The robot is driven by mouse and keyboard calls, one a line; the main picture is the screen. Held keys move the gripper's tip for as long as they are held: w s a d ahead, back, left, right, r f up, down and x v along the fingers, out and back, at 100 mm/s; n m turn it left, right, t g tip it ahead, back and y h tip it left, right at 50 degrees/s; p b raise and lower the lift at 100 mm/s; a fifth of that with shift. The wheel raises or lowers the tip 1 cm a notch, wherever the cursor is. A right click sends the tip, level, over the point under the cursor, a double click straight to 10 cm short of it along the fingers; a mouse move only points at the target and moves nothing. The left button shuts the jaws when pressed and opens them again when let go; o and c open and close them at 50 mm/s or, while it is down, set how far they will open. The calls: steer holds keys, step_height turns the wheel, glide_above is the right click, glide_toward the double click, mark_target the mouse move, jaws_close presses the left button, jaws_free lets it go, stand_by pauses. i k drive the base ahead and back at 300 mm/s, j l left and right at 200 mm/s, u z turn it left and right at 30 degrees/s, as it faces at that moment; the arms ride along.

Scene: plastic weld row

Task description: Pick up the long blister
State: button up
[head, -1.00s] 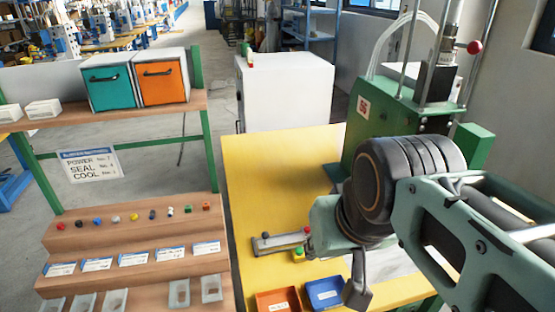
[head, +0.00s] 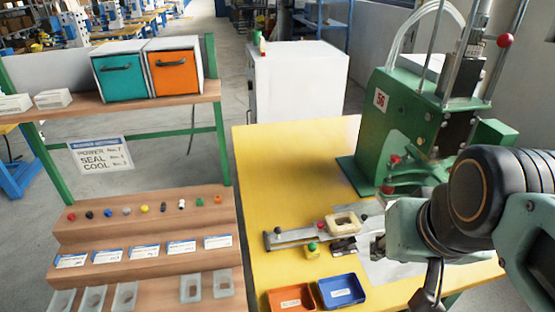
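Several clear blisters lie along the bottom step of the wooden rack, at the lower left. Three stand in a left group, one of them the blister here (head: 125,296), and two in a right group, such as this blister (head: 191,288). The left ones look longer, but the picture edge cuts them off, so I cannot tell which is the long one. My gripper (head: 385,243) is over the right part of the yellow table, beside the slide fixture, well right of the blisters. Its fingers are not clear, and I cannot tell whether it is open.
The yellow table (head: 290,180) carries a green press (head: 398,115), a metal slide (head: 295,236) with a cream oval-holed block (head: 343,223), an orange bin (head: 291,299) and a blue bin (head: 342,291). The wooden rack (head: 150,230) holds small coloured knobs and labels. The table's back left is clear.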

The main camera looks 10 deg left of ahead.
mark_target(186, 281)
steer(key=u, duration=1.65)
steer(key=i+j, duration=0.3)
steer(key=j, duration=0.25)
steer(key=i+z, duration=0.05)
